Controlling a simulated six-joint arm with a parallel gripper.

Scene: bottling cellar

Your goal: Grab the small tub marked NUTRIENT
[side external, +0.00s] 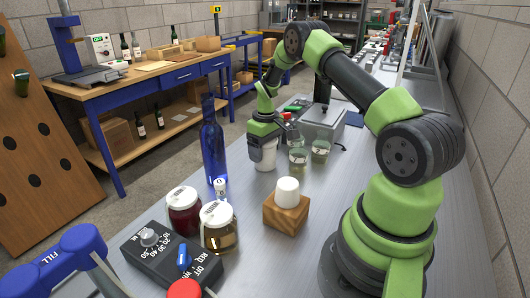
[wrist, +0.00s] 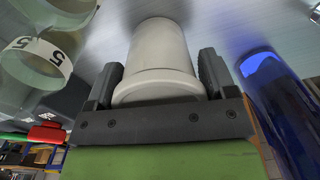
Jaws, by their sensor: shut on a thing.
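My gripper (side external: 264,142) is shut on a white tub (side external: 264,158) near the middle of the bench. In the wrist view, the same tub (wrist: 160,50) sits between the two dark fingers of my gripper (wrist: 158,75), one on each side. No lettering shows on the part of it in view. I cannot tell whether its base touches the bench. A second white tub (side external: 288,190) stands on a wooden block (side external: 286,214) nearer the camera; no marking can be read on it either.
A tall blue bottle (side external: 213,145) stands left of my gripper, also close by in the wrist view (wrist: 285,110). Glass jars (side external: 297,155) stand just right. Two lidded jars (side external: 218,228) and a dark control box (side external: 165,258) lie nearer.

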